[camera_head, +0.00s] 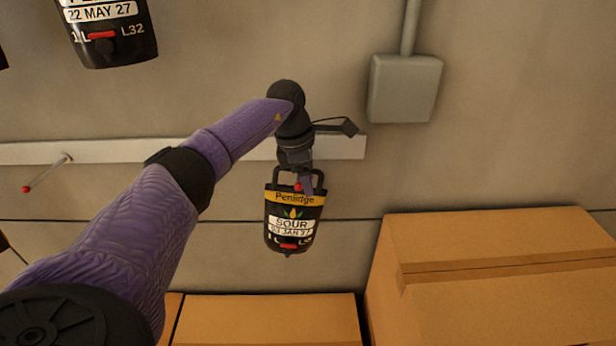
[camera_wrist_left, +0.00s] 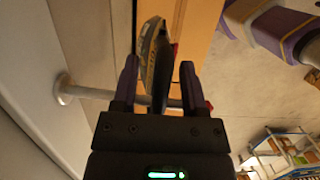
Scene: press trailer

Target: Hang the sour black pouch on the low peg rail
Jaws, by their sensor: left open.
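The sour black pouch (camera_head: 292,222) is upright below the low peg rail (camera_head: 100,151), with its yellow band and white SOUR label facing out. Its open handle loop is at the top, with a red peg tip at the loop. My left gripper (camera_head: 304,184) is at the handle, partly covering it. In the left wrist view, the pouch (camera_wrist_left: 157,58) is between the open fingers (camera_wrist_left: 160,68), seen edge-on. A peg (camera_wrist_left: 88,92) runs from the rail across behind the fingers to a red tip. The pouch appears to hang on this peg; the exact contact is hidden.
Another red-tipped peg (camera_head: 45,174) is free at the left of the rail. A second black pouch (camera_head: 112,35) hangs higher, upper left. A grey wall box (camera_head: 404,88) is right of the rail. Cardboard boxes (camera_head: 490,265) stand below and to the right.

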